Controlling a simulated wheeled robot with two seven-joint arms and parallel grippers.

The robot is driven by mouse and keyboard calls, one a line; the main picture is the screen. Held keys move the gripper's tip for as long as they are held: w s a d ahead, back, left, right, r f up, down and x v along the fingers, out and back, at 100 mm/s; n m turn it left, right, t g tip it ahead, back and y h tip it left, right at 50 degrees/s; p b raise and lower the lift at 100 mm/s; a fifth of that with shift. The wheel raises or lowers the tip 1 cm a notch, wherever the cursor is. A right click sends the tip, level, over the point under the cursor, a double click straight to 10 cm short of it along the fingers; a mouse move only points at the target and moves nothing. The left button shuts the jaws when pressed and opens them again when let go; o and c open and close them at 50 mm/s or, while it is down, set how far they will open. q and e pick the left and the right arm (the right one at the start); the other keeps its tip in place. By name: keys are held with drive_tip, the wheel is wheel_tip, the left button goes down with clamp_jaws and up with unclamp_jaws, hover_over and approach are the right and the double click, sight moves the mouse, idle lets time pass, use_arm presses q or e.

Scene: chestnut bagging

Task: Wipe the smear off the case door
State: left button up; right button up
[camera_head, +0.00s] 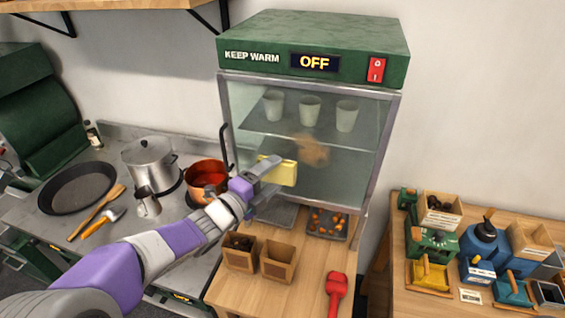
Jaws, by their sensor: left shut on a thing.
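The warming case (312,50) has a green top marked KEEP WARM, with a display reading OFF. Its glass door (350,175) faces me and appears closed. A brown smear (312,150) shows on the door, below the shelf with the cups. My left gripper (267,170) is shut on a yellow sponge-like block (285,173), in front of the door's lower left part. The block is left of and below the smear. I cannot tell whether it touches the glass. My right gripper does not show.
Two wooden boxes (278,262), a tray of chestnuts (327,224) and a red tool (336,290) are on the table below the case. A copper pot (206,178) and steel pot (150,163) stand at left. Bottles and boxes crowd the right table.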

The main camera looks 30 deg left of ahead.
sight(288, 149)
use_arm(q)
drive_tip(key=shift+w, duration=0.35)
drive_tip(key=shift+a+r, duration=0.25)
drive_tip(key=shift+w+a, duration=0.1)
drive_tip(key=shift+w, duration=0.25)
drive_tip(key=w, duration=0.3)
drive_tip(key=shift+w+a+f+p, duration=0.1)
drive_tip(key=shift+w+a+p, duration=0.3)
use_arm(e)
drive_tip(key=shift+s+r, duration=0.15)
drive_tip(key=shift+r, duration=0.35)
use_arm(q)
drive_tip(key=shift+w+a+b, duration=0.2)
drive_tip(key=shift+w+b, duration=0.15)
drive_tip(key=shift+w, duration=0.55)
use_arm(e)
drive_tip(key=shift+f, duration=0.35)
